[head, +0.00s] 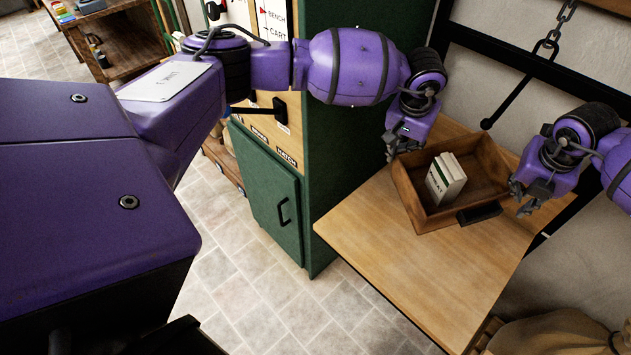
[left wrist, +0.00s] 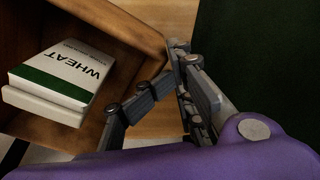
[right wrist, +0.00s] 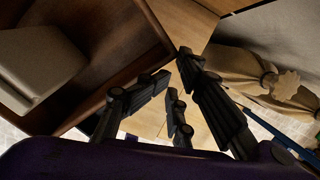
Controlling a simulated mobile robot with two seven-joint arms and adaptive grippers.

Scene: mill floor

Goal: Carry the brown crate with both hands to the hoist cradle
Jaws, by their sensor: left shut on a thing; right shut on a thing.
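The brown crate (head: 411,189) is an open wooden box over a pale wooden top (head: 410,270). Two pale packets (head: 446,179) stand inside it, the front one green-banded and marked WHEAT in the left wrist view (left wrist: 62,70). My left gripper (head: 391,150) is shut on the crate's left wall; its fingers show at the rim in the left wrist view (left wrist: 171,62). My right gripper (head: 521,204) is shut on the right wall, also seen in the right wrist view (right wrist: 172,70). I cannot tell whether the crate touches the wooden top. A hoist chain (head: 566,12) hangs at the upper right.
A green cabinet (head: 268,190) stands left of the wooden top, close to my left arm. A black frame (head: 505,57) runs along the wall behind. Tan sacks (head: 545,333) lie at the lower right. The tiled floor (head: 275,310) is clear in front of the cabinet.

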